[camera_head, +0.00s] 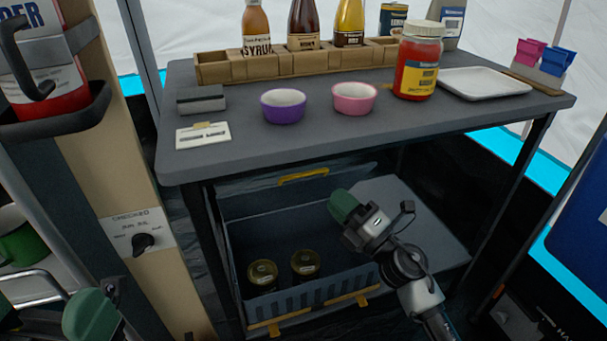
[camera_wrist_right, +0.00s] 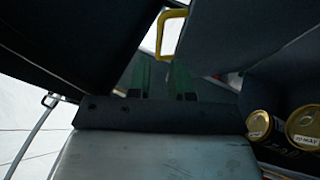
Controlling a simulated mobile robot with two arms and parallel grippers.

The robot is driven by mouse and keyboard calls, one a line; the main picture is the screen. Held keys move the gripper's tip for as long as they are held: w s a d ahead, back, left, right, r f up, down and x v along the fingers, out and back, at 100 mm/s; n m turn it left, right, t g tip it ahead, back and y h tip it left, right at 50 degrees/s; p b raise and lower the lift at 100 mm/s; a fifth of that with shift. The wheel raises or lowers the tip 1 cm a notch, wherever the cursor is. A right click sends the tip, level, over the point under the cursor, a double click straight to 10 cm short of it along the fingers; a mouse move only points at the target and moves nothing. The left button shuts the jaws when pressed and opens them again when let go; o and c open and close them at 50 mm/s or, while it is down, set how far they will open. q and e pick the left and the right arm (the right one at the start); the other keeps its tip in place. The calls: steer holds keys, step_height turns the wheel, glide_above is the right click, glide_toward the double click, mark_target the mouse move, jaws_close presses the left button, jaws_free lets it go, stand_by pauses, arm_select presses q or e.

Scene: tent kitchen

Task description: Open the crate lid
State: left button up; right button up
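The grey-blue crate (camera_head: 240,262) sits on the shelf under the table. Its inside shows, with two gold-topped jars (camera_head: 262,272) in it. The lid (camera_head: 245,203) appears raised at the crate's far side, with a yellow handle (camera_head: 303,176) along its top edge. In the right wrist view the handle (camera_wrist_right: 171,33) is just beyond the fingertips. My right gripper (camera_head: 343,205) is over the crate's right part, its green fingers apart and empty, with no clear contact with the lid. My left gripper (camera_head: 92,314) is at the bottom left, its finger gap hidden.
The grey tabletop (camera_head: 300,135) hangs over the crate, with bowls, a red jar (camera_head: 418,65) and a bottle rack on it. Table legs flank the shelf. A wooden post (camera_head: 125,190) with a knob stands at left. The shelf right of the crate is bare.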

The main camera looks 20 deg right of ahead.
mark_target(309, 173)
steer(key=x, duration=0.9)
steer(key=shift+s, duration=0.1)
jaws_close()
